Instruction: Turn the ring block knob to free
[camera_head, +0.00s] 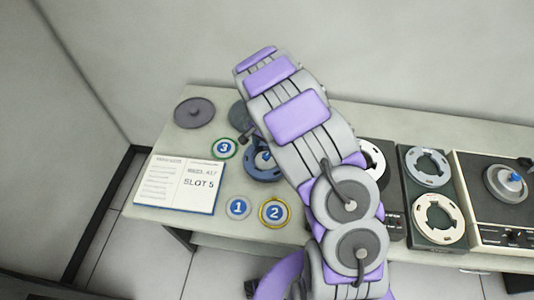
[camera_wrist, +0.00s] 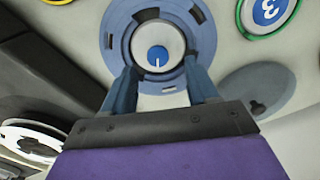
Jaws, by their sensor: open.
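The ring block (camera_wrist: 202,38) is a blue ring around a pale round face, near the top middle of the wrist view. At its centre sits a small blue knob (camera_wrist: 158,53) with a white line that points down in that view. In the head view the ring block (camera_head: 263,175) lies on the table, partly covered by my arm. My gripper (camera_wrist: 161,76) is open, with its two blue fingers spread toward the ring on either side of the knob. The knob is between the fingers in the picture, not gripped. I cannot tell whether the fingertips touch the ring.
Numbered discs 1 (camera_head: 238,209), 2 (camera_head: 275,212) and 3 (camera_head: 224,148) lie close around the ring block. An open booklet (camera_head: 180,184) reads "SLOT 5". A dark grey disc (camera_head: 194,112) lies at the back left. Reel units (camera_head: 432,196) stand on the right.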

